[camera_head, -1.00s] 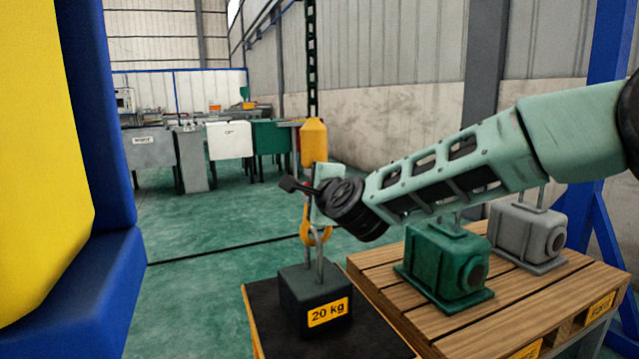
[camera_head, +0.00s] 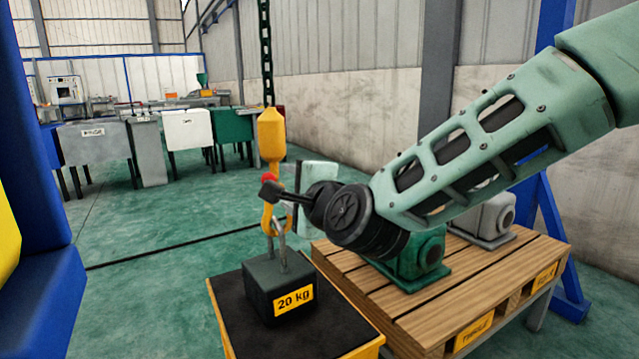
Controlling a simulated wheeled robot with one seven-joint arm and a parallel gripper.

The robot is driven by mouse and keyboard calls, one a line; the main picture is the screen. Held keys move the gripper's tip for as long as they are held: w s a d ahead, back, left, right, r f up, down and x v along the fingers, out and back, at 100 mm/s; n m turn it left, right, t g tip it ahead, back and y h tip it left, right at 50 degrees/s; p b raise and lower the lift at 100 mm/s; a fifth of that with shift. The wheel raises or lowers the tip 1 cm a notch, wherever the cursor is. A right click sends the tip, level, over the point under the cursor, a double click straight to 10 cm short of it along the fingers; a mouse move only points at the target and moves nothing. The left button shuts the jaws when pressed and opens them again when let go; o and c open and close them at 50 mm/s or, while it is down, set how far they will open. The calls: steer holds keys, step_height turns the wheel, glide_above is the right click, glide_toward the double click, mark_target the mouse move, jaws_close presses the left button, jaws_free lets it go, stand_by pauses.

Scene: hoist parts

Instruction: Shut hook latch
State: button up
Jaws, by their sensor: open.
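The yellow hook (camera_head: 267,216) hangs from a yellow block (camera_head: 271,135) on a dark green chain. The hook's lower end is at the shackle (camera_head: 280,240) of the dark 20 kg weight (camera_head: 277,291). My gripper (camera_head: 271,189) is open, with its dark fingertips overlapping the hook's upper part in the picture. I cannot tell whether they touch it. The latch itself is not clearly visible, and my gripper hides part of the hook's right side.
The weight stands on a black-topped yellow platform (camera_head: 226,311). A wooden pallet (camera_head: 474,290) to the right carries a green motor-like unit (camera_head: 420,264) and a grey one (camera_head: 494,217). A blue post (camera_head: 50,150) stands at the left.

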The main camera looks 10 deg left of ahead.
steer(key=v, duration=0.6)
steer(key=shift+p, duration=0.35)
steer(key=s+d+f+n+g+h, duration=0.1)
steer(key=s+d+f+n+g, duration=0.1)
steer(key=s+f+n+g, duration=0.25)
steer(key=s+d+f+n+g+h, duration=0.2)
steer(key=s+d+f+n+g, duration=0.1)
steer(key=s+f+n, duration=0.25)
steer(key=s+d+f+n+g+h, duration=0.3)
steer(key=s+d+n, duration=0.2)
steer(key=s+d, duration=0.2)
steer(key=s+d+f+n+g+h, duration=0.25)
steer(key=s+d+n, duration=0.25)
steer(key=s+d, duration=0.3)
step_height(320, 180, up, 32)
steer(key=h+p, duration=0.1)
steer(key=p, duration=3)
steer(key=shift+s+d+f+p, duration=0.15)
steer(key=shift+s+d+p, duration=0.25)
steer(key=shift+s, duration=0.1)
